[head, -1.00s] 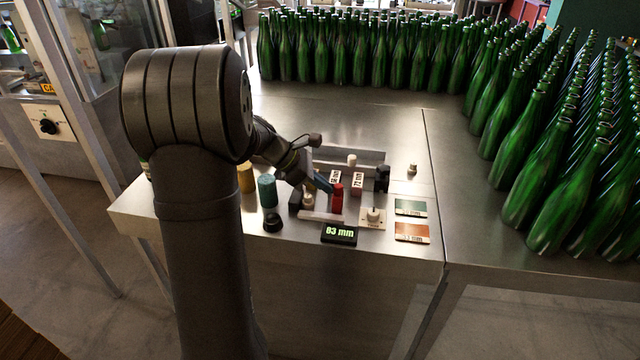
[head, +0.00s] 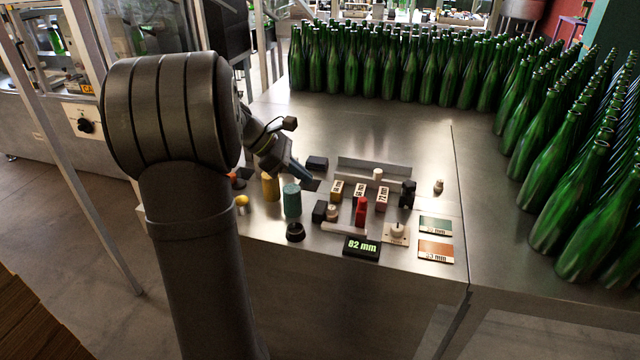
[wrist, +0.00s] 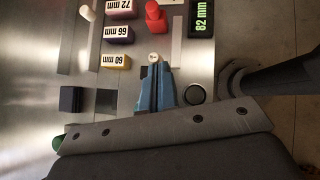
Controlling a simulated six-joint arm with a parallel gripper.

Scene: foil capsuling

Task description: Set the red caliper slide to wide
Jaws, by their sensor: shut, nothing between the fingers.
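The red caliper slide (head: 361,211) stands upright between the labelled blocks and the display (head: 361,246); it also shows at the top of the wrist view (wrist: 155,18). The display reads 82 mm in the wrist view (wrist: 202,15). A cream knob (head: 332,212) stands beside a dark block (head: 319,211), left of the slide. My gripper (head: 313,184) is shut and empty, left of and behind the slide and apart from it. In the wrist view its blue fingers (wrist: 155,68) point towards the slide, with the cream knob (wrist: 154,57) just beyond their tips.
Yellow (head: 270,187) and teal (head: 292,200) cylinders and a dark ring (head: 296,231) stand left. A 72 mm block (head: 383,200) and a black post (head: 407,194) are right of the slide. Green bottles (head: 390,70) line the back and right. Bare metal lies between.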

